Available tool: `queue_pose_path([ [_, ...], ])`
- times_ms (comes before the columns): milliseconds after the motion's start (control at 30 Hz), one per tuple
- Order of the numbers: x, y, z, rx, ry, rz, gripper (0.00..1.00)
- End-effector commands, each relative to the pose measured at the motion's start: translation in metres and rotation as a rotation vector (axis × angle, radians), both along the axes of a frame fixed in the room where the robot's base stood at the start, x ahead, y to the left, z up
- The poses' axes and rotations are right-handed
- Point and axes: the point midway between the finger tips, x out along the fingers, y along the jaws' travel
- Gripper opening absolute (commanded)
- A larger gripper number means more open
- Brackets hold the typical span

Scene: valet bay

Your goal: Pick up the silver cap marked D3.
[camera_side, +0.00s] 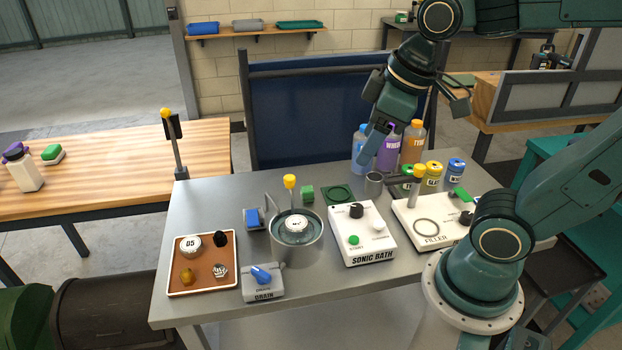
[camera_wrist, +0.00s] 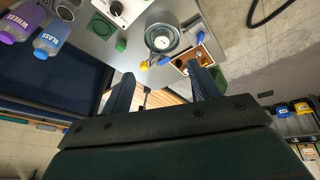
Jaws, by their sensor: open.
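The brown tray (camera_side: 203,286) at the left of the grey bench holds a round pale cap marked D5 (camera_side: 191,245) and a small faceted silver piece (camera_side: 220,271). A pale silvery cap (camera_side: 296,223) with a dark mark sits in the round metal basin (camera_side: 297,252); its mark is too small to read. I cannot make out D3 on anything. In the wrist view the basin (camera_wrist: 181,42) and the cap in it (camera_wrist: 161,42) show near the top. My gripper (camera_side: 369,158) is open and empty, above the back of the bench, right of the basin; its fingers also show in the wrist view (camera_wrist: 160,84).
The tray also holds a black knob (camera_side: 220,238) and an amber piece (camera_side: 187,277). A yellow-topped post (camera_side: 290,183) stands behind the basin. The DRAIN box (camera_side: 262,287), SONIC BATH box (camera_side: 363,255) and FILLER box (camera_side: 432,231) surround it. Several bottles (camera_side: 389,150) stand behind my gripper.

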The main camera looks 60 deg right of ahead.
Motion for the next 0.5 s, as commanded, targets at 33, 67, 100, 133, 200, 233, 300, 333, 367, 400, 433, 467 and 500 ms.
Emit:
queue_pose_path([
  [33, 0.008, 0.0, -0.003, -0.015, 0.023, 0.042, 0.61],
  [67, 0.013, 0.0, -0.004, -0.025, 0.035, 0.07, 0.61],
  [100, 0.019, 0.001, -0.006, -0.038, 0.05, 0.106, 0.61],
  [133, 0.024, 0.001, -0.007, -0.047, 0.061, 0.133, 0.61],
  [200, 0.035, 0.001, -0.012, -0.067, 0.087, 0.197, 0.61],
  [233, 0.04, 0.001, -0.014, -0.075, 0.099, 0.224, 0.61],
  [300, 0.05, 0.001, -0.019, -0.092, 0.124, 0.29, 0.61],
  [333, 0.055, 0.002, -0.021, -0.099, 0.134, 0.317, 0.61],
  [367, 0.06, 0.002, -0.024, -0.106, 0.145, 0.345, 0.61],
  [400, 0.066, 0.002, -0.028, -0.114, 0.16, 0.383, 0.61],
  [433, 0.07, 0.002, -0.031, -0.12, 0.17, 0.411, 0.61],
  [467, 0.075, 0.002, -0.034, -0.125, 0.181, 0.439, 0.61],
  [500, 0.081, 0.003, -0.038, -0.132, 0.195, 0.477, 0.61],
])
